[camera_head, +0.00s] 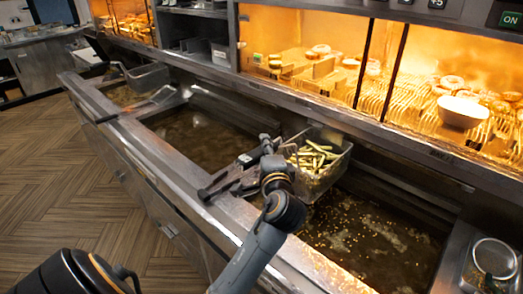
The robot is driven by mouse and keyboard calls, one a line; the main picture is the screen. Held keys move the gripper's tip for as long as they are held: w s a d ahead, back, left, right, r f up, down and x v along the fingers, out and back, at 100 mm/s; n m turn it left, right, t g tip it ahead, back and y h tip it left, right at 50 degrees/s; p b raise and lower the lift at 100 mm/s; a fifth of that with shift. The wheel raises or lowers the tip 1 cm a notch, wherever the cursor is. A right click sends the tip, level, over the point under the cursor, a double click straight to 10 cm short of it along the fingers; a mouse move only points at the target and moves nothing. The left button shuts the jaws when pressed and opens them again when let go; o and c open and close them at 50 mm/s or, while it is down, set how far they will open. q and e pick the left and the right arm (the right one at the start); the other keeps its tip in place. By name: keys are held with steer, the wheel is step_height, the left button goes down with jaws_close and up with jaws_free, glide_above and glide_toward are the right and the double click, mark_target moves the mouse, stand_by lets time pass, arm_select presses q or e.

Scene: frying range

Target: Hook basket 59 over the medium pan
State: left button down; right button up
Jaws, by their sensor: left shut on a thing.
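A wire basket (322,180) full of yellow-green fried sticks (310,157) is at the centre, above the divider side of the right oil pan (375,240). I cannot read a number on it. My left gripper (246,168) is shut at the basket's front-left side, apparently on its handle, and partly hides it. The middle oil pan (205,140) lies left of the basket, with dark, calm oil. The right pan's oil holds many floating crumbs. I cannot tell by label which pan is the medium one. My right gripper is not in view.
Another basket (148,78) rests at the far-left pan (122,96). A heated display (330,65) with food and a white bowl (462,111) runs behind the pans. A round metal container (495,258) sits at the right. The floor (85,215) at left is clear.

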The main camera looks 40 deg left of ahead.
mark_target(276, 140)
arm_select(q)
steer(key=w+b, duration=0.1)
steer(key=w, duration=0.3)
steer(key=shift+w+f, duration=0.15)
steer(key=shift+w, duration=0.15)
steer(key=shift+w+d+b, duration=0.1)
steer(key=shift+w+b, duration=0.4)
steer(key=shift+w, duration=0.15)
steer(key=shift+w+f+b, duration=0.3)
steer(key=shift+f+b, duration=0.15)
steer(key=shift+f, duration=0.05)
steer(key=shift+w+f+b, duration=0.25)
steer(key=shift+f+b, duration=0.15)
steer(key=shift+f, duration=0.05)
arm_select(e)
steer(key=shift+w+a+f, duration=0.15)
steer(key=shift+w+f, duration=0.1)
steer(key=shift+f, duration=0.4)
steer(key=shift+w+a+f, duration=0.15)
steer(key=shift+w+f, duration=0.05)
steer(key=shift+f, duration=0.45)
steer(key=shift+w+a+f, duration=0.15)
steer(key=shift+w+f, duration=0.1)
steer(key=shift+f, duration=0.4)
arm_select(q)
steer(key=shift+f+b, duration=0.35)
steer(key=shift+f, duration=0.25)
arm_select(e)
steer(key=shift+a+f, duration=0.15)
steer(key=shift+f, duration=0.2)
